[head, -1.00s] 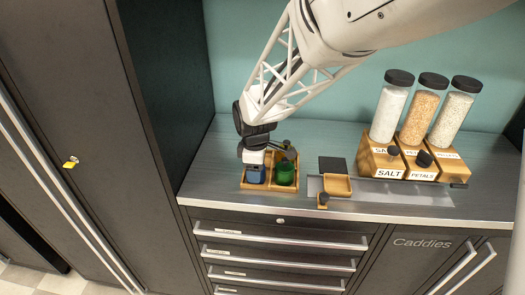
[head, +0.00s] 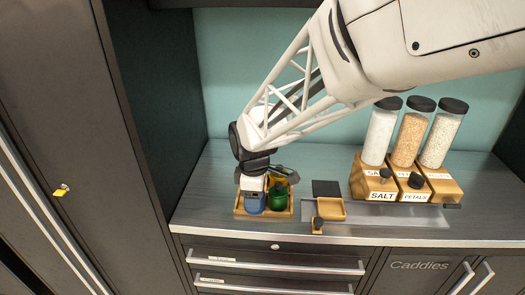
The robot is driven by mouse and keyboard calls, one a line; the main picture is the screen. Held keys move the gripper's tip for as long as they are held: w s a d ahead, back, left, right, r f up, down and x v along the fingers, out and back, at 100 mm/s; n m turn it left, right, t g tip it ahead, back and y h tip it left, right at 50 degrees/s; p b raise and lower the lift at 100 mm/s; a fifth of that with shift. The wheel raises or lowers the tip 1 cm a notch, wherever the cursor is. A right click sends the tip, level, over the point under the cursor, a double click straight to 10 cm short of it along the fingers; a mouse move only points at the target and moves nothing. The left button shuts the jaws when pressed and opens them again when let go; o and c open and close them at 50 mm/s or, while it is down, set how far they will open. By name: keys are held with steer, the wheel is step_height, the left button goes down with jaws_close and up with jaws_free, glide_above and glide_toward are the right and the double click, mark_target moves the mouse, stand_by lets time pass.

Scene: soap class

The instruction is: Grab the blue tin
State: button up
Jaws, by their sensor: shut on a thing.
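The blue tin (head: 254,206) is at the left side of a wooden tray (head: 272,216) on the counter. My gripper (head: 252,190) points down over it and is shut on its top. The jaws hide the upper part of the tin. I cannot tell whether its base is clear of the tray. A green bottle (head: 278,195) with a dark top stands close on the right in the same tray.
Tall jars of salt (head: 381,134) and petals (head: 409,138) stand in wooden dispensers further right. A dark cabinet wall (head: 150,100) rises on the left.

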steer(key=s+d+r, duration=0.1)
steer(key=s+d, duration=0.4)
steer(key=s, duration=0.5)
stand_by(0.8)
